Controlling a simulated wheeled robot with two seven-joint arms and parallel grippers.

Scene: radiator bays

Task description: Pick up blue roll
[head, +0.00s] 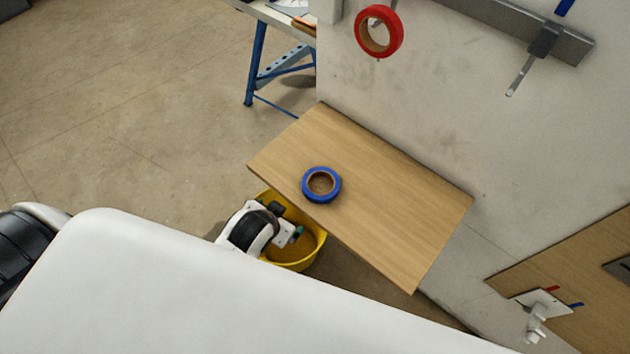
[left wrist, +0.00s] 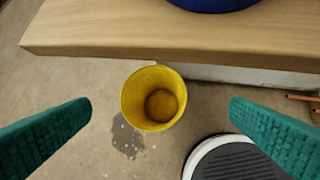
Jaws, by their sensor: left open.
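The blue roll (head: 308,193), a tape-like ring with a brown core, lies flat on a wooden shelf (head: 400,220), close to its front edge. In the left wrist view, only the lower part of the blue roll (left wrist: 213,4) shows at the top edge. My left gripper (head: 297,235) is in front of the shelf and apart from the roll, partly hidden by its own wrist. In the left wrist view, its two teal fingers stand wide apart with nothing between them, so the left gripper (left wrist: 160,112) is open and empty. My right gripper does not show.
A yellow bucket (head: 312,256) stands on the floor below the shelf's front edge. A red roll (head: 394,33) hangs on the wall above. A blue-legged table (head: 257,60) stands behind. The shelf is otherwise bare.

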